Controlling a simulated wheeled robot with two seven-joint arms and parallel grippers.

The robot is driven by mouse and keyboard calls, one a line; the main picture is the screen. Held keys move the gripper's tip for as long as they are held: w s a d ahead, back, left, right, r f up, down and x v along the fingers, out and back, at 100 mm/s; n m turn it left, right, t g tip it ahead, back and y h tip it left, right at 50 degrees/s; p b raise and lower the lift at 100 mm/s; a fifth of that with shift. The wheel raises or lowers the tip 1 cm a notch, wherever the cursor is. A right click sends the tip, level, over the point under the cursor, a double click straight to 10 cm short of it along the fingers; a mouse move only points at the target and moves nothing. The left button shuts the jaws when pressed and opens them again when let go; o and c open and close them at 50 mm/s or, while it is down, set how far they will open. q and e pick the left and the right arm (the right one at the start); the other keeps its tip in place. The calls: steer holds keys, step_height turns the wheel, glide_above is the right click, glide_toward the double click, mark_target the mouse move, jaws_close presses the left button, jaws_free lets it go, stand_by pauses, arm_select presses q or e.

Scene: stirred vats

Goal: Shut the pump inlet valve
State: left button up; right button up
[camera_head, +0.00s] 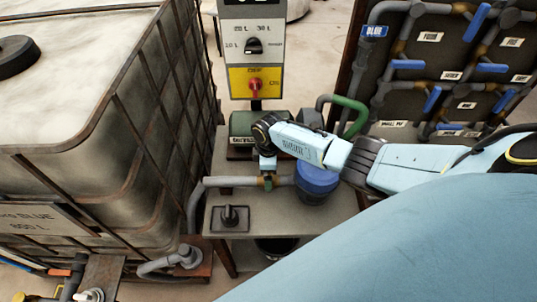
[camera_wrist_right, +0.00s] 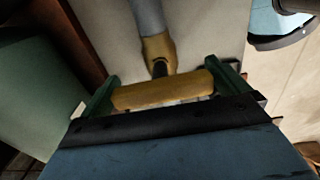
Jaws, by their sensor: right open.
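The brass-coloured pump inlet valve (camera_head: 262,184) sits in a grey pipe (camera_head: 230,181) on the pump stand, mostly hidden by my gripper. My right gripper (camera_head: 267,178) reaches down over it from above. In the right wrist view its two green fingers stand apart, and the open gripper (camera_wrist_right: 165,86) has a wide brass-coloured piece (camera_wrist_right: 160,94) between them. Behind that is a black stem and a brass fitting (camera_wrist_right: 157,48) on the pipe. I cannot tell whether the fingers touch it, or how the handle is turned. My left gripper is out of view.
A blue round pump part (camera_head: 317,186) and a green looped handle (camera_head: 345,112) are close right of the gripper. A black knob (camera_head: 232,216) is on the stand (camera_head: 285,216) in front. A large caged tank (camera_head: 95,120) stands left, a control panel (camera_head: 253,50) behind.

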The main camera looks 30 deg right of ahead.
step_height(320, 180, up, 13)
steer(key=p, duration=0.2)
stand_by(0.6)
